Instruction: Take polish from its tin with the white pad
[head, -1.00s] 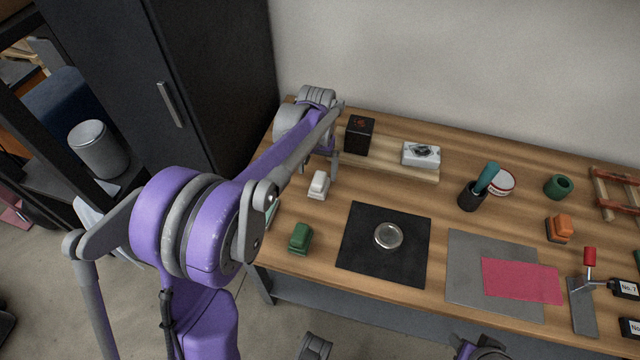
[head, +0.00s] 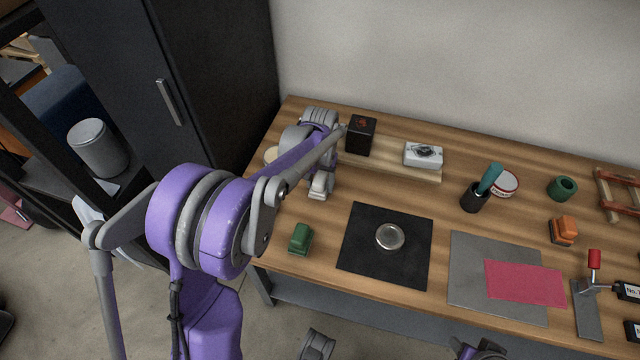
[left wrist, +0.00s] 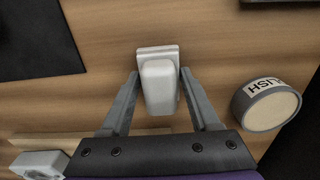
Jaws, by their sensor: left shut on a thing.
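The white pad (head: 318,184) stands on the wooden table near its left end. In the left wrist view the white pad (left wrist: 160,86) sits between the two fingers of my left gripper (left wrist: 159,74), which is shut on its sides. In the head view the arm above it partly hides this gripper. The polish tin (left wrist: 268,105), round with a cream top and a label ending in "LISH", stands to the right of the pad in the left wrist view. In the head view only a bit of the tin (head: 271,154) shows behind my left arm.
A black box (head: 360,136) and a white card box (head: 423,154) stand on a wooden strip behind the gripper. A green block (head: 300,238) and a black mat (head: 365,262) with a round metal dish (head: 390,237) lie in front. A dark cabinet (head: 215,80) stands left.

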